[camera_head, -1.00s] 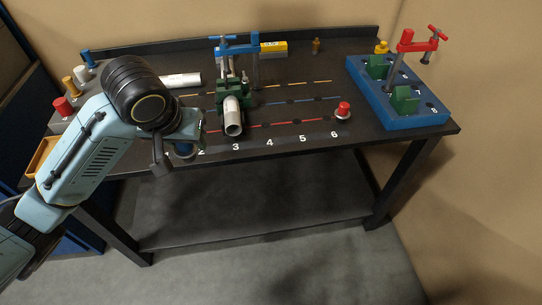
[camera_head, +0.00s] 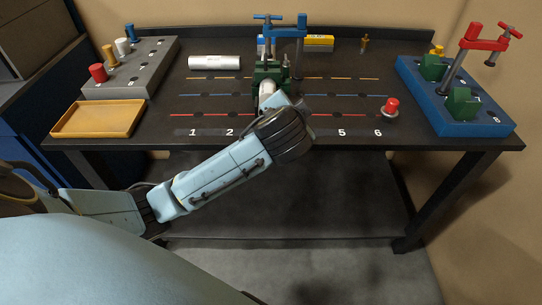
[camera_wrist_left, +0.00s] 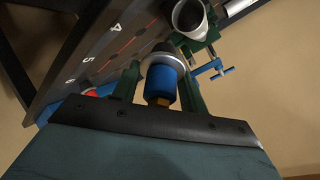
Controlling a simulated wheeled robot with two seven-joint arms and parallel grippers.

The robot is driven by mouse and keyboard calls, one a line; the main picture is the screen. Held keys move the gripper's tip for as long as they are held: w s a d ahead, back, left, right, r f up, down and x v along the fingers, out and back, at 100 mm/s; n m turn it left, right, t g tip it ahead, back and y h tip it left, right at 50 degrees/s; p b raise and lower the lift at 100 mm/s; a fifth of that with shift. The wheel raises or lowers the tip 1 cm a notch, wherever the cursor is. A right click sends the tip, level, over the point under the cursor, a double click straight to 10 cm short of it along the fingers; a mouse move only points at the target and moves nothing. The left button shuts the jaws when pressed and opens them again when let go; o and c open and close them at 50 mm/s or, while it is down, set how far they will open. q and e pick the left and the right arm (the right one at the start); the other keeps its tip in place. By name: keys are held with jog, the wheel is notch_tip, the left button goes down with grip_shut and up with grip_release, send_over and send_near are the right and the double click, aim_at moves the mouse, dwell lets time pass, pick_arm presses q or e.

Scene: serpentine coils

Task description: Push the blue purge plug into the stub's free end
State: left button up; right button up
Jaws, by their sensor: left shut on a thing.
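My left gripper (camera_wrist_left: 160,72) is shut on the blue purge plug (camera_wrist_left: 160,82), with one green finger on each side of it. The plug has a pale collar, a dark nose and a brass-coloured rear end. In the left wrist view the stub's open free end (camera_wrist_left: 188,17) is beyond the plug, up and to the right; the plug appears outside it. In the head view the stub (camera_head: 267,88) sits in a green clamp (camera_head: 269,72), and my left arm hides its free end and the plug. My right gripper is in neither view.
A red plug (camera_head: 391,107) stands at the right front, near a blue fixture (camera_head: 450,110) with a red clamp. A white tube (camera_head: 214,62), a grey rack (camera_head: 130,75) and a yellow tray (camera_head: 98,119) are to the left.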

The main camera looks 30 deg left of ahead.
pick_arm(q)
jog(key=s+a+f+m+t+h+b, duration=0.1)
jog(key=s+a+f+m+t+b, duration=0.1)
jog(key=s+f+m+t+b, duration=0.55)
jog(key=w+a, duration=0.1)
jog(key=w, duration=0.1)
jog(key=w+r+n, duration=0.1)
jog(key=w, duration=0.1)
jog(key=w+a+n+t, duration=0.1)
jog(key=w, duration=0.1)
jog(key=shift+w+a+r+p, duration=0.2)
jog(key=shift+a+r+p, duration=0.1)
jog(key=shift+r+p, duration=0.1)
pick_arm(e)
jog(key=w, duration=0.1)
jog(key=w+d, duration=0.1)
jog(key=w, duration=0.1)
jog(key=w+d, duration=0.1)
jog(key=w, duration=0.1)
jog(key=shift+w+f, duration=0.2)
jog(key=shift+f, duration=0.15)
pick_arm(q)
jog(key=shift+a+f, duration=0.1)
jog(key=shift+a, duration=0.05)
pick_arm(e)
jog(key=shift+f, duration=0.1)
pick_arm(q)
jog(key=shift+w, duration=0.1)
jog(key=shift+w+a, duration=0.65)
jog(key=shift+w, duration=0.35)
